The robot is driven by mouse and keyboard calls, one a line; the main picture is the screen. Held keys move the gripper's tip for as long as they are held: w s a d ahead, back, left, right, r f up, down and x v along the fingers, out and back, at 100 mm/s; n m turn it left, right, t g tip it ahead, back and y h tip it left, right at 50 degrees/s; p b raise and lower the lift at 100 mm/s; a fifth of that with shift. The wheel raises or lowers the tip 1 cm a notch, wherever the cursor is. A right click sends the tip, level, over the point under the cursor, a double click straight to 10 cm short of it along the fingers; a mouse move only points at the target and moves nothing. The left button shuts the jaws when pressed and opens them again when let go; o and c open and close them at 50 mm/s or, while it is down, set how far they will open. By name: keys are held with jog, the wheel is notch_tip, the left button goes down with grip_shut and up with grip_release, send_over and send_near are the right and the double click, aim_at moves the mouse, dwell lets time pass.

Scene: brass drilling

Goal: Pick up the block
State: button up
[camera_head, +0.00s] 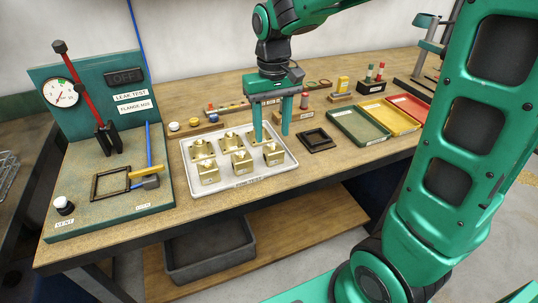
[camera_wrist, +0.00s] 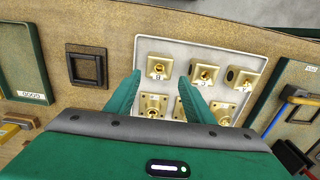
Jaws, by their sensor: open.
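Several brass blocks sit in two rows in a white tray (camera_head: 224,186) on the bench. The front row shows a left block (camera_head: 208,173), a middle block (camera_head: 241,161) and a right block (camera_head: 273,153). My gripper (camera_head: 272,137) is open and empty above the tray's right end, and its fingers partly hide the back row there. In the wrist view, my gripper (camera_wrist: 161,79) has a brass block (camera_wrist: 158,66) showing between its fingertips. Other blocks (camera_wrist: 204,74) show beyond the right finger. Some nearer blocks are partly hidden by the fingers and gripper body.
A leak test stand (camera_head: 100,190) with a gauge and red lever is at the left. A dark square frame (camera_head: 316,140) lies right of the tray. Green (camera_head: 358,126), yellow (camera_head: 390,116) and red trays (camera_head: 412,106) are farther right. Small items line the back.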

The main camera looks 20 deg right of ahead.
aim_at(273, 149)
jog(key=shift+s+d+f, duration=0.1)
jog(key=shift+s+f, duration=0.05)
jog(key=shift+f, duration=1.65)
jog(key=shift+s+f, duration=0.1)
jog(key=shift+f, duration=1.65)
grip_shut()
